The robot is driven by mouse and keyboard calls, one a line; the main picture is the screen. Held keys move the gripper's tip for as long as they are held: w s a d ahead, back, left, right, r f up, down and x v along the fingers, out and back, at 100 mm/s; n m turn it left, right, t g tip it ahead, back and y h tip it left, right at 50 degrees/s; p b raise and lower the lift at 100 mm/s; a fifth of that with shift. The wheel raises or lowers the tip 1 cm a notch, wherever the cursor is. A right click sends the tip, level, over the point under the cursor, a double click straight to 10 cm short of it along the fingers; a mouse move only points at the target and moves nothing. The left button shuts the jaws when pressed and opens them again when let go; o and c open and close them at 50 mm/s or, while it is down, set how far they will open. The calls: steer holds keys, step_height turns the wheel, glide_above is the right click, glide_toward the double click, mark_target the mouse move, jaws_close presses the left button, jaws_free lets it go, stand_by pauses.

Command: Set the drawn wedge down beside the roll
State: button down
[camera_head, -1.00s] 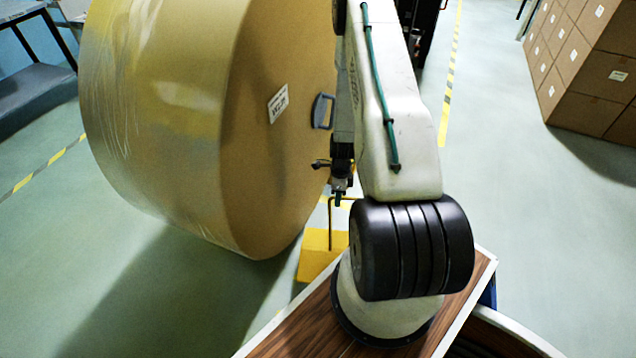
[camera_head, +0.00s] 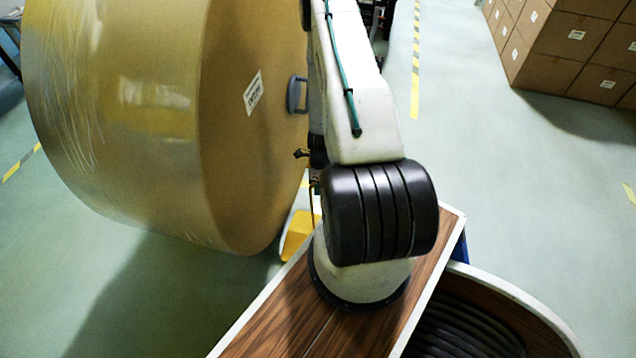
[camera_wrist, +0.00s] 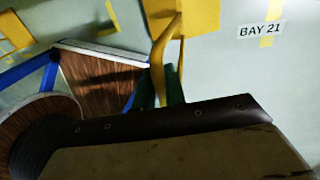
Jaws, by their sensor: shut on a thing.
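The yellow wedge (camera_head: 298,232) shows low in the head view, under my gripper and to the right of the roll's lower edge, with a gap between them in the picture. My gripper (camera_head: 315,182) is partly hidden behind my arm. In the wrist view, the green fingers of my gripper (camera_wrist: 161,82) are shut on the wedge's bent yellow handle (camera_wrist: 166,42), and the yellow wedge (camera_wrist: 198,14) is cut off by the top edge. I cannot tell whether its underside touches the floor. The large brown kraft roll (camera_head: 235,150) stands on its rim at the left.
The roll's near face carries a white label (camera_head: 253,92) and a grey handle (camera_head: 296,95). Stacked cartons (camera_head: 570,45) stand at the far right. A BAY 21 floor sign (camera_wrist: 262,30) shows in the wrist view. Open floor (camera_head: 500,180) lies between my arm and the cartons.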

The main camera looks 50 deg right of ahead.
steer(key=shift+f, duration=2.25)
steer(key=shift+w+a, duration=0.15)
steer(key=shift+w, duration=0.1)
steer(key=shift+f, duration=0.7)
steer(key=c, duration=1.4)
jaws_free()
steer(key=shift+a, duration=0.1)
steer(key=shift+o, duration=0.2)
step_height(320, 180, up, 8)
steer(key=d, duration=0.1)
steer(key=shift+w+d+f, duration=0.2)
steer(key=shift+w, duration=0.1)
